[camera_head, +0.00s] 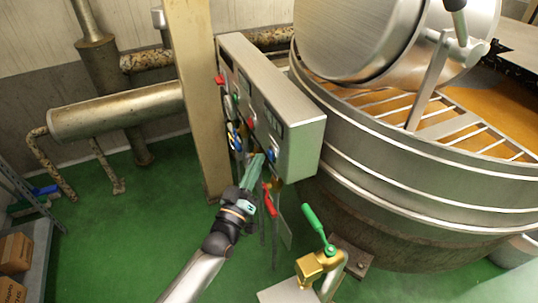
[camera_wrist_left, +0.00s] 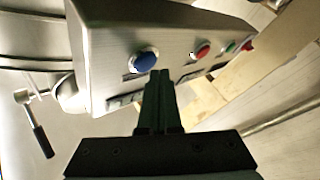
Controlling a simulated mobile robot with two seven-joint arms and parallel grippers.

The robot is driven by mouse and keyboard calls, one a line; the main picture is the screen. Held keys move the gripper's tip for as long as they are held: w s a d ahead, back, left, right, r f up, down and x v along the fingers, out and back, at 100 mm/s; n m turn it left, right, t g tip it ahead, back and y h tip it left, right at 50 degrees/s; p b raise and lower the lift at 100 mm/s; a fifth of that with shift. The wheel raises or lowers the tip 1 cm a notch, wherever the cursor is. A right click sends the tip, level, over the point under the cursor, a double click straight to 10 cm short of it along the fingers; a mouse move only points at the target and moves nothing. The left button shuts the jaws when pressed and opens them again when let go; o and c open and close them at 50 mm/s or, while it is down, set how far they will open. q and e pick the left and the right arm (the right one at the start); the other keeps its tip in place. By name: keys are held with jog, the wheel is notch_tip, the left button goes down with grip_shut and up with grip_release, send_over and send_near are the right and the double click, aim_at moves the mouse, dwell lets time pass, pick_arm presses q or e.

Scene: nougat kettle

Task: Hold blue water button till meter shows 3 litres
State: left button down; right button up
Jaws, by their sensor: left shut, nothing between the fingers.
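The blue button (camera_wrist_left: 145,62) sits on the face of a steel control box (camera_head: 290,97), and it also shows in the head view (camera_head: 272,156). My left gripper (camera_head: 257,160) is shut and empty, pointing up at the box's face. In the left wrist view its fingertips (camera_wrist_left: 160,73) appear close beside the blue button's lower right edge; I cannot tell whether they touch. A dark display (camera_head: 272,119) shows on the box, seen too obliquely to read, so I cannot make out any litres. My right gripper is not in view.
Red (camera_wrist_left: 201,50) and green (camera_wrist_left: 230,46) buttons sit along the same panel. The large steel kettle (camera_head: 400,165) with its tilted lid (camera_head: 350,35) stands to the right. A post (camera_head: 196,100) rises left of the box. A green-handled brass valve (camera_head: 318,262) stands in front.

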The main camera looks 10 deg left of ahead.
pick_arm(q)
jog(key=shift+w+d, duration=0.2)
jog(key=shift+d, duration=0.1)
dwell(0.4)
jog(key=shift+w+d, duration=0.15)
jog(key=shift+d, duration=0.1)
dwell(0.5)
dwell(1.5)
dwell(1.8)
dwell(1.4)
jog(key=shift+s+a, duration=0.5)
jog(key=shift+a, duration=0.25)
jog(key=shift+p, duration=0.3)
jog(key=shift+s+a+p, duration=0.35)
jog(key=shift+s+a, duration=0.35)
jog(key=shift+a, duration=0.35)
jog(key=shift+s+a+p, duration=0.35)
jog(key=shift+s+a, duration=0.35)
jog(key=shift+a, duration=0.35)
